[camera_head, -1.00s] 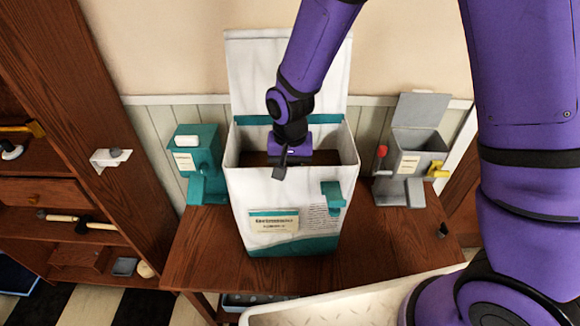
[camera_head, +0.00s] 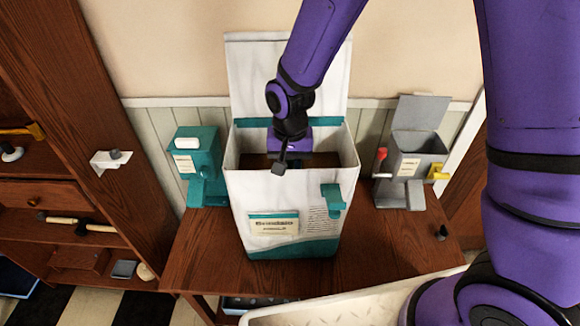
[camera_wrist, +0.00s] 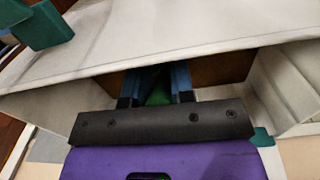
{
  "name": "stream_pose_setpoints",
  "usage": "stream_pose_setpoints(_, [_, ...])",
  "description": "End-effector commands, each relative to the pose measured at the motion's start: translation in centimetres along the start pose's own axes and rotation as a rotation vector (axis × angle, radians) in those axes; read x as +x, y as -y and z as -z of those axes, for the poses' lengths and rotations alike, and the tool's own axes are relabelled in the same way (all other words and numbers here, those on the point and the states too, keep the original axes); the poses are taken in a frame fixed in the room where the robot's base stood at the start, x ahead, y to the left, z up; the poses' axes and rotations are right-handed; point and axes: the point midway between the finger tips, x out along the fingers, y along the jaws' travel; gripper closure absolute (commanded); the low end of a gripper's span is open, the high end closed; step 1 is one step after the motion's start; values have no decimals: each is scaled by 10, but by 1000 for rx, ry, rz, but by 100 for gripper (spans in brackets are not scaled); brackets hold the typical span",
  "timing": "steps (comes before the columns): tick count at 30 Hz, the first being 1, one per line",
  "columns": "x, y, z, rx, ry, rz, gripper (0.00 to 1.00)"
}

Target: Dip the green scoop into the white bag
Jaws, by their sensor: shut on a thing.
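The white bag (camera_head: 250,205) stands open on the wooden table, its back flap raised and a teal band near the bottom. My gripper (camera_wrist: 158,90) reaches into the bag's mouth, and the bag's wall hides its fingertips in the head view. In the wrist view its two blue fingers are shut on the green scoop (camera_wrist: 158,93). Only a small green part shows between them; the rest of the scoop is hidden below. Brown contents (camera_wrist: 215,68) show inside the bag beyond the fingers. I cannot tell whether the scoop touches them.
A teal dispenser (camera_head: 205,160) stands left of the bag, a grey dispenser (camera_head: 408,160) with red and yellow parts at right. A teal clip (camera_head: 333,198) sits on the bag's front. Wooden shelves (camera_head: 60,235) fill the left. Bare table (camera_head: 385,245) lies right of the bag.

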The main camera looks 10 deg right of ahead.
Motion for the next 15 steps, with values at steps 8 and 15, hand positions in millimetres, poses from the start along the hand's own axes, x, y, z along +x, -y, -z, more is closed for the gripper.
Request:
stream_pose_setpoints(8, [-11, 0, 0, 0, -1, 1, 100])
stream_pose_setpoints(15, [-20, 0, 0, 0, -1, 1, 100])
